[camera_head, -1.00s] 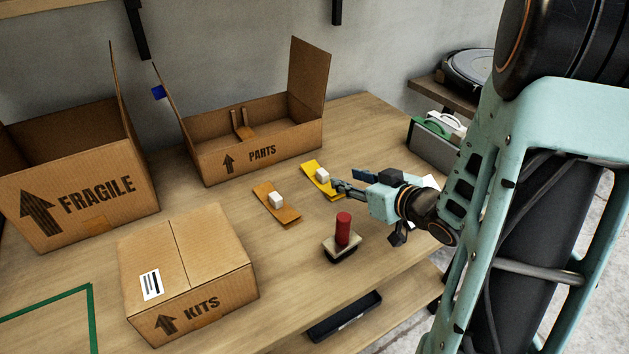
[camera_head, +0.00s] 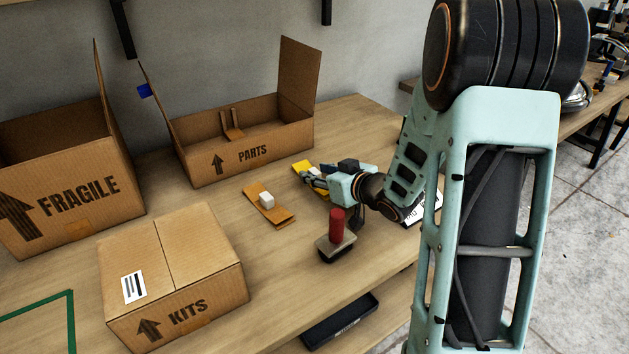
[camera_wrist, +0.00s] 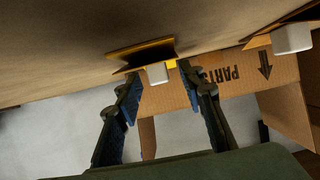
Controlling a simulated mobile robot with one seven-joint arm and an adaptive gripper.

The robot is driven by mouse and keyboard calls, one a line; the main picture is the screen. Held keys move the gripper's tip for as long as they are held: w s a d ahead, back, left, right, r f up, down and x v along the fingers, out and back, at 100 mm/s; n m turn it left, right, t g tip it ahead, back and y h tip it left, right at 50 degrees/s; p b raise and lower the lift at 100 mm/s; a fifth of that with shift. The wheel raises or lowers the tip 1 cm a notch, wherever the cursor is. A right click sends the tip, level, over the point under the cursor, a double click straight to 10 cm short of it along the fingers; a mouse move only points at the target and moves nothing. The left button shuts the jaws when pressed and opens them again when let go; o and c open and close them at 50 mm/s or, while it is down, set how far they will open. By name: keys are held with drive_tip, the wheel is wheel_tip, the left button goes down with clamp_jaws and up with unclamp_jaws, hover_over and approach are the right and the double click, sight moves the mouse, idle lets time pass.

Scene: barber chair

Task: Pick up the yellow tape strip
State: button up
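The yellow tape strip (camera_head: 301,166) lies on the workbench in front of the PARTS box, with a small white block (camera_head: 313,170) on it. My gripper (camera_head: 308,178) is at the strip and hides part of it in the head view. In the wrist view my gripper (camera_wrist: 158,88) has its two fingers spread apart. The yellow strip (camera_wrist: 145,45) and its white block (camera_wrist: 158,74) show ahead between the fingertips. I see no finger closed on either; whether a finger touches them I cannot tell.
An orange-brown strip (camera_head: 279,215) with a white block lies to the left. A red-handled stamp (camera_head: 337,225) stands close in front of my gripper. The PARTS box (camera_head: 285,142) is behind, the KITS box (camera_head: 190,310) at front left, the FRAGILE box (camera_head: 110,205) at far left.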

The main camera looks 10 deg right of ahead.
drive_tip(key=shift+c, duration=0.4)
drive_tip(key=c, duration=0.8)
drive_tip(key=shift+c, duration=0.2)
drive_tip(key=shift+r, duration=0.2)
